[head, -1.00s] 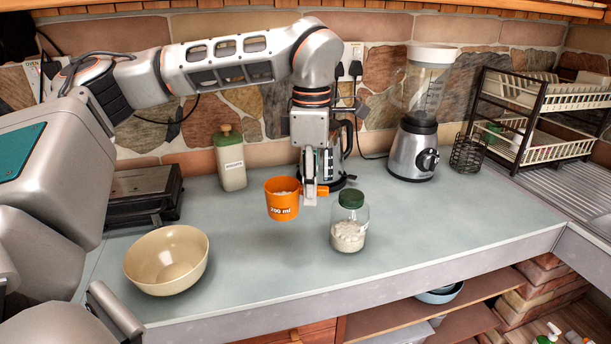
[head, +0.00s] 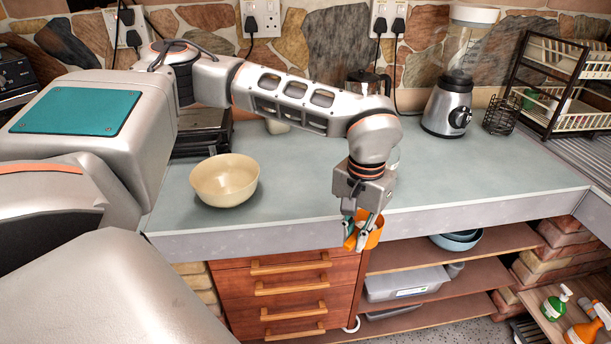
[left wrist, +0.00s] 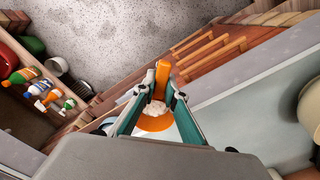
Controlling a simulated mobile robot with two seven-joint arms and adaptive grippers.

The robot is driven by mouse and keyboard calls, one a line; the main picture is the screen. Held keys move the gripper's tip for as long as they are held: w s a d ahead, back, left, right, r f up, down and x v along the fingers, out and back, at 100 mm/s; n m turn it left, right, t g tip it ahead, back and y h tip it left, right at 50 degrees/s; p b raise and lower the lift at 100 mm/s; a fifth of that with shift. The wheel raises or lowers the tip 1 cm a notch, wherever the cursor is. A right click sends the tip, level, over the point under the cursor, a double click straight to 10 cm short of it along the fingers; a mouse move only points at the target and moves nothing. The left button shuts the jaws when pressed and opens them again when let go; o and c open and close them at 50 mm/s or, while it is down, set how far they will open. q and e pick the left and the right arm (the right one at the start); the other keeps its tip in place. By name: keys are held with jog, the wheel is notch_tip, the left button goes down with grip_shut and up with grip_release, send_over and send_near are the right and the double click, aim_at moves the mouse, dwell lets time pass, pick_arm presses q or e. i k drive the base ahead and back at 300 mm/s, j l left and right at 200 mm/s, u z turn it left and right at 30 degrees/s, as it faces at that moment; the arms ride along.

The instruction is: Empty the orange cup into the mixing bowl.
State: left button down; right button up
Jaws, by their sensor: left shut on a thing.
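The orange cup (head: 374,237) is in my left gripper (head: 357,235), in front of the counter's front edge and to the right of the bowl. In the left wrist view the cup (left wrist: 155,124) sits between the fingers (left wrist: 156,103), its orange handle showing between the fingertips, with pale, grainy contents (left wrist: 150,109) visible. The fingers are shut on the cup and hide part of it; its exact tilt is hard to tell. The cream mixing bowl (head: 224,190) stands upright on the counter and looks empty. My right gripper is not in view.
The counter (head: 290,180) is clear between bowl and arm. A glass jar (head: 394,158) is mostly hidden behind my arm. The blender (head: 447,105) and dish rack (head: 560,85) stand at the back right. Drawers (head: 280,285) and open shelves lie below the counter edge.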

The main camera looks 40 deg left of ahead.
aim_at(228, 181)
jog(key=u, duration=0.4)
jog(key=l+u, duration=0.1)
jog(key=u, duration=0.25)
jog(key=l+u, duration=0.1)
jog(key=u, duration=0.3)
jog(key=l+u, duration=0.1)
jog(key=u, duration=0.3)
jog(key=i, duration=0.05)
